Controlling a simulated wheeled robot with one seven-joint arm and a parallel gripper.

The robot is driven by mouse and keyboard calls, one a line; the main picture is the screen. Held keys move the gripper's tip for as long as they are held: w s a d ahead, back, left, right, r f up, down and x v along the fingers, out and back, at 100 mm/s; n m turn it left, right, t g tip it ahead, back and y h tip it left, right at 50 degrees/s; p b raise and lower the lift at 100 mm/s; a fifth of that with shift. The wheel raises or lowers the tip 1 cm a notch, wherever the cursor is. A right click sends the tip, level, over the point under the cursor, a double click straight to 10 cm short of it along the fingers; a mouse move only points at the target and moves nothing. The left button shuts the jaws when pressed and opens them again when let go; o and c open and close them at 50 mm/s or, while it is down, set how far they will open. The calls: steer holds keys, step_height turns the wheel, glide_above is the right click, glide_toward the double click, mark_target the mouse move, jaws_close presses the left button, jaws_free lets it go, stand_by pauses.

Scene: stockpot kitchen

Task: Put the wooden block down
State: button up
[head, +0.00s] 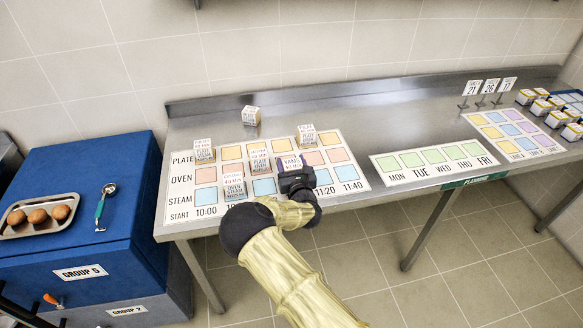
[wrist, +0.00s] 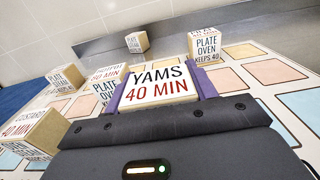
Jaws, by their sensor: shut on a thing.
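The wooden block labelled YAMS 40 MIN (wrist: 160,84) is between the purple-padded fingers of my gripper (wrist: 163,90), which is shut on it. Its labelled top faces the wrist camera. In the head view the block (head: 291,161) shows at my gripper's tip (head: 293,172), over the middle of the schedule board (head: 333,190). The board has PLATE, OVEN and STEAM rows with times along its front edge. The block's underside is hidden, so I cannot tell whether it touches the board.
The hotpot block (head: 258,160) stands close left of the held block, and the custard block (head: 235,190) stands front left. Other blocks stand at upper left (head: 203,150), upper right (head: 307,137) and behind the board (head: 250,115). The steel counter (head: 380,120) is clear behind the weekday strip (head: 433,162).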

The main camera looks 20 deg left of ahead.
step_height(320, 180, down, 2)
steer(key=shift+w+d, duration=0.1)
steer(key=shift+f, duration=0.15)
steer(key=o, duration=1.1)
steer(key=shift+c, duration=0.2)
